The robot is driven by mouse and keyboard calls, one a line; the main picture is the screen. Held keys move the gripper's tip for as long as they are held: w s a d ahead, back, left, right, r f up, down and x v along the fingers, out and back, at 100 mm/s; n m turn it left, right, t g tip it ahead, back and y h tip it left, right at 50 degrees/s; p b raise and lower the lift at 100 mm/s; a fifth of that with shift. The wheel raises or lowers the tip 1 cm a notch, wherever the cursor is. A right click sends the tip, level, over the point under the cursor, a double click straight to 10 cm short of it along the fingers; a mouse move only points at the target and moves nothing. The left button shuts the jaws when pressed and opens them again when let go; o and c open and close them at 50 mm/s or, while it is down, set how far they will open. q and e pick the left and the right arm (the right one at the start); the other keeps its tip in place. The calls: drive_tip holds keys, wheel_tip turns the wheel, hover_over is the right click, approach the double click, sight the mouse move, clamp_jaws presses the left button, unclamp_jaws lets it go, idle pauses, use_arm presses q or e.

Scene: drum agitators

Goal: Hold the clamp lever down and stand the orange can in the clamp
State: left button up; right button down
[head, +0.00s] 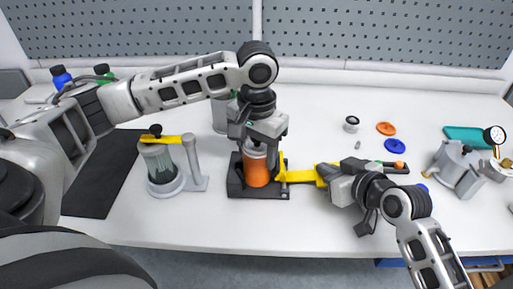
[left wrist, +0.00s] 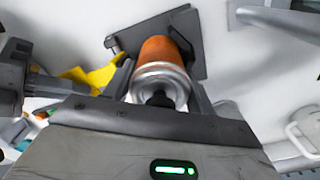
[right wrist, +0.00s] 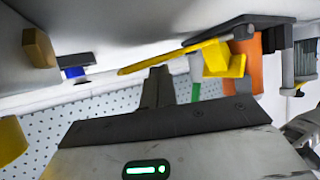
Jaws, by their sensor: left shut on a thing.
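The orange can (head: 257,170) stands upright at the dark clamp base (head: 236,187); whether it is fully seated I cannot tell. My left gripper (head: 257,143) is above it, shut on its top, and the left wrist view shows the can's silver top (left wrist: 160,82) between the fingers. The yellow clamp jaw (head: 283,167) is just right of the can. The yellow clamp lever (head: 303,176) runs right from there to my right gripper (head: 328,178). In the right wrist view the lever (right wrist: 175,56) lies by the fingers (right wrist: 158,88); their opening is unclear.
A clear jar with a yellow bar (head: 160,162) stands left of the clamp on a grey stand. A black mat (head: 105,180) lies further left. Orange (head: 386,128) and blue (head: 395,146) discs lie at the right, near a metal pot (head: 452,168). The front table strip is clear.

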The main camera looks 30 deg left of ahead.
use_arm(q)
drive_tip(key=o, duration=1.2)
use_arm(e)
drive_tip(key=shift+f, duration=0.1)
use_arm(q)
drive_tip(key=shift+d+f, duration=0.1)
use_arm(e)
drive_tip(key=shift+a, duration=0.1)
use_arm(q)
drive_tip(key=shift+d, duration=0.1)
drive_tip(key=shift+s+f, duration=0.15)
drive_tip(key=shift+c, duration=1.1)
drive_tip(key=o, duration=0.4)
drive_tip(key=shift+r, duration=0.9)
drive_tip(key=shift+w+r, duration=0.2)
drive_tip(key=shift+r, duration=3.6)
